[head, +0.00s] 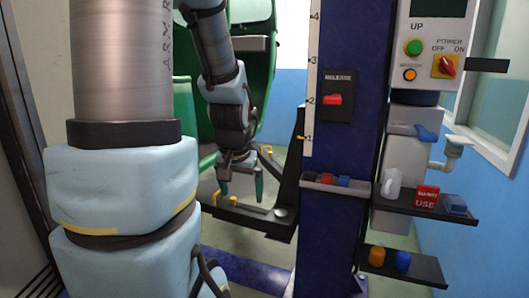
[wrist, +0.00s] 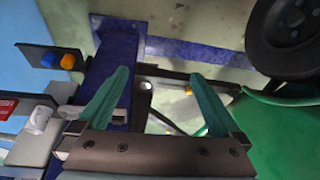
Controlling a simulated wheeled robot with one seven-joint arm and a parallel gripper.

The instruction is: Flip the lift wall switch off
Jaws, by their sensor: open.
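The lift's power switch (head: 446,66) is a red knob on a yellow plate, under the words POWER, OFF and ON. It sits on the white control panel at the upper right of the head view. The knob looks slanted, but its exact setting is too small to tell. My gripper (head: 241,186) is well to the left of the switch and lower, pointing down over the dark lift arm. Its green fingers are apart with nothing between them, as the wrist view (wrist: 160,78) also shows. The switch is not in the wrist view.
A blue lift post (head: 340,235) with a red release lever (head: 333,100) stands between my gripper and the panel. Below the panel, a shelf (head: 425,207) holds a white jug (head: 393,184) and a red box (head: 427,196). A green rickshaw (head: 184,108) is behind my arm.

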